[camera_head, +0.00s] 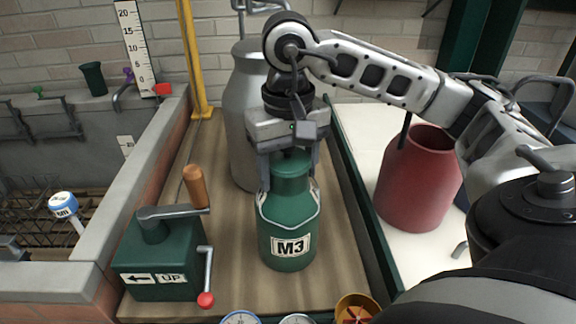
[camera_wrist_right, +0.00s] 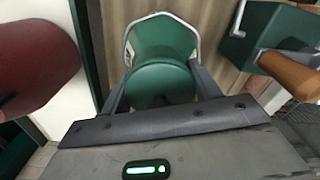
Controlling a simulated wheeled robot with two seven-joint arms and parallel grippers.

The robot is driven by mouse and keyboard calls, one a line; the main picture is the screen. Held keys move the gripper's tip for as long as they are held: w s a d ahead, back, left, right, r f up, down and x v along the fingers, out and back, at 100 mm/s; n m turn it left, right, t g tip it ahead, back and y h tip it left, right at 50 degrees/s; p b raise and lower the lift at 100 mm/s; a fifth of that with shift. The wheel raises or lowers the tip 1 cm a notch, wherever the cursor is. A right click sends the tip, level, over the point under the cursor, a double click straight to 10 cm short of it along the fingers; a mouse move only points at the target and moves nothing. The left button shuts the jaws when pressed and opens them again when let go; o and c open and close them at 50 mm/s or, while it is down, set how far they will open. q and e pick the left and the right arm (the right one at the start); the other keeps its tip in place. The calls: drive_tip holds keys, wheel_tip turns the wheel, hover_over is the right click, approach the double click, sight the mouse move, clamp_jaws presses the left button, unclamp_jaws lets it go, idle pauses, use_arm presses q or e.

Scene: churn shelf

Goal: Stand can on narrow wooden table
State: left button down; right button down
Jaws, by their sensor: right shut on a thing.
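A green can (camera_head: 288,222) labelled M3 stands upright on the narrow wooden table (camera_head: 226,262) in the head view. My right gripper (camera_head: 289,165) reaches down from above and is shut on the can's neck and lid. In the right wrist view the can (camera_wrist_right: 165,42) lies between my right gripper's two fingers (camera_wrist_right: 160,88), one on each side of the lid. The can's base appears to be on the wood, though a small gap cannot be ruled out. My left gripper is not in view.
A grey metal can (camera_head: 243,115) stands just behind. A green crank box (camera_head: 160,262) with a wooden handle is at the left. A red can (camera_head: 418,185) stands on the white surface at the right. Gauges (camera_head: 240,318) line the front edge. A yellow post (camera_head: 192,60) rises at the back.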

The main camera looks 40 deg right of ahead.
drive_tip(key=shift+f, duration=0.15)
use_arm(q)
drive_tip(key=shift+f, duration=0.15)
use_arm(e)
drive_tip(key=shift+c, duration=1.8)
unclamp_jaws()
drive_tip(key=shift+r, duration=0.55)
wheel_tip(320, 180, up, 10)
drive_tip(key=p, duration=0.4)
drive_tip(key=shift+r, duration=0.1)
drive_tip(key=shift+r+p, duration=0.5)
drive_tip(key=shift+r, duration=0.1)
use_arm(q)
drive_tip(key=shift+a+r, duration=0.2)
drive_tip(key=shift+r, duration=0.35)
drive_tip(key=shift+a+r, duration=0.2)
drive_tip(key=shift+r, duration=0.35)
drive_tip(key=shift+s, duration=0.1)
use_arm(e)
drive_tip(key=shift+f, duration=0.1)
